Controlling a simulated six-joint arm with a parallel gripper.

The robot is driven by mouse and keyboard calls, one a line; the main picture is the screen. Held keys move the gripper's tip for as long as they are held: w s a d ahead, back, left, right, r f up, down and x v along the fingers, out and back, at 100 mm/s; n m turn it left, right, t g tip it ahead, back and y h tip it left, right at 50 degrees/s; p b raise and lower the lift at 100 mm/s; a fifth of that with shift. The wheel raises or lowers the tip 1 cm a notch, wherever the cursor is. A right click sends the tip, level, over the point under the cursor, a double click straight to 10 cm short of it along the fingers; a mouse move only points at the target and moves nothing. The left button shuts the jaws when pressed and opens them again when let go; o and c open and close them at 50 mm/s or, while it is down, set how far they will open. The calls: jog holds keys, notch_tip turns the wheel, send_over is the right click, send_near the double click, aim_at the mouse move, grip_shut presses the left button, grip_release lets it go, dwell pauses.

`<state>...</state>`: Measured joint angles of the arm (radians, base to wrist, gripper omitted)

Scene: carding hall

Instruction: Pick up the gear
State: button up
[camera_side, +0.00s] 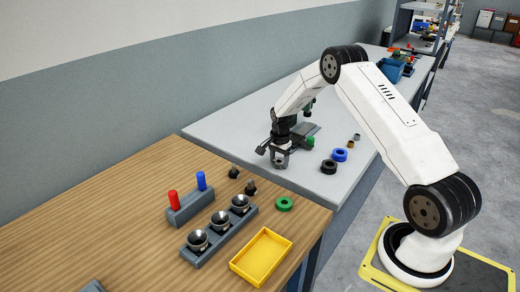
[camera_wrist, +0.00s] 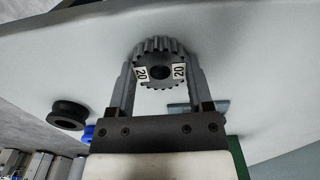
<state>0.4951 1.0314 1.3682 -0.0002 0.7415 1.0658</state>
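The gear (camera_wrist: 160,50) is a dark grey toothed ring with a central hole and two white tags reading 20. In the wrist view it sits between my gripper's fingertips (camera_wrist: 160,72), one finger at each side, with no clear gap visible. In the side view the gear (camera_side: 280,159) is directly under my gripper (camera_side: 281,146), at or just above the grey tabletop. I cannot tell whether the fingers press on it or whether it touches the table.
Black (camera_side: 329,166) and blue (camera_side: 340,155) rings and small brown parts lie right of the gear on the grey table (camera_side: 225,125). A grey flat part and a green piece (camera_side: 311,141) are close by. The wooden table holds a yellow tray (camera_side: 243,277), cups and pegs.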

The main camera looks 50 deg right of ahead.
grip_shut()
jog(key=shift+r, duration=0.1)
jog(key=shift+r, duration=0.7)
jog(key=s+a+r, duration=0.2)
jog(key=s+r, duration=0.3)
jog(key=s, duration=0.1)
jog(key=s+a+r, duration=0.3)
jog(key=s+r, duration=0.3)
jog(key=shift+s+a+r, duration=0.2)
jog(key=shift+s+a, duration=0.1)
jog(key=shift+s, duration=0.1)
jog(key=shift+w, duration=0.1)
